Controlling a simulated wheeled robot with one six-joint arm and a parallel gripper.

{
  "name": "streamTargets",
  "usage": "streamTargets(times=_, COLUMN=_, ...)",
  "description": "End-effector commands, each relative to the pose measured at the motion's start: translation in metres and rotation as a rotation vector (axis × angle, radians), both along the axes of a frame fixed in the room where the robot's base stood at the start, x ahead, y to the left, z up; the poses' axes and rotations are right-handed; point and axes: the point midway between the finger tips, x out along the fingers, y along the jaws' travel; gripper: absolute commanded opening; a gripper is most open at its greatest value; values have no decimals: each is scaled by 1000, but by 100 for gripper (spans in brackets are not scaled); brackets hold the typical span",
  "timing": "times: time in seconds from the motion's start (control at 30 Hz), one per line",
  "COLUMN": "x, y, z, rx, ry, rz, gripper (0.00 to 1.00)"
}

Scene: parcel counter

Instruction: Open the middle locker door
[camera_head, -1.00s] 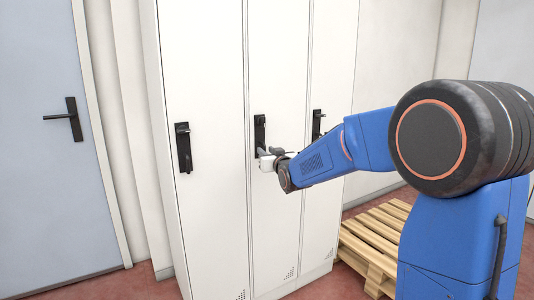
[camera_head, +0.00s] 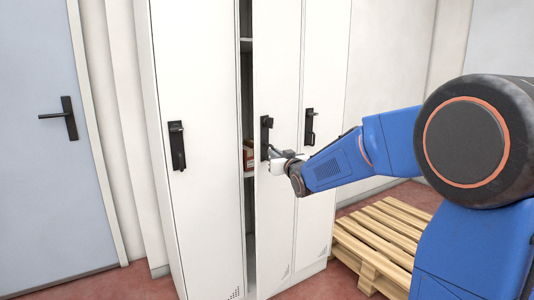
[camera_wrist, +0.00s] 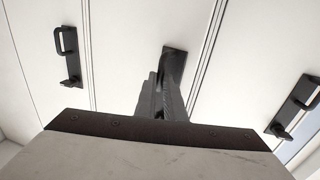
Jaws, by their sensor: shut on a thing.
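The middle locker door (camera_head: 277,85) is white and stands partly open, with a dark gap along its left edge in the head view. Its black handle (camera_head: 266,130) is at mid-height. My gripper (camera_head: 275,158) is at the lower part of this handle and shut on it. In the wrist view my gripper's fingers (camera_wrist: 162,100) reach up to the black handle plate (camera_wrist: 174,62) and hide its lower part.
The left locker door (camera_head: 195,80) and right locker door (camera_head: 325,70) are shut. Inside the gap a shelf with a reddish item (camera_head: 248,157) shows. A wooden pallet (camera_head: 385,235) lies on the floor at the right. A grey-blue room door (camera_head: 40,180) is at the far left.

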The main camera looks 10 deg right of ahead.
Motion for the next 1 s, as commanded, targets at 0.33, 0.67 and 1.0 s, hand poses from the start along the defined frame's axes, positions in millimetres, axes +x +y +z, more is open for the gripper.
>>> streamTargets(times=0.33, x=-29, y=-71, z=2, rx=5, ry=-3, rz=-16, gripper=0)
streamTargets(times=0.67, x=-38, y=-106, z=2, rx=7, ry=-2, rz=-11, gripper=0)
streamTargets(times=1.0, x=-42, y=-134, z=1, rx=4, ry=-1, rz=51, gripper=0)
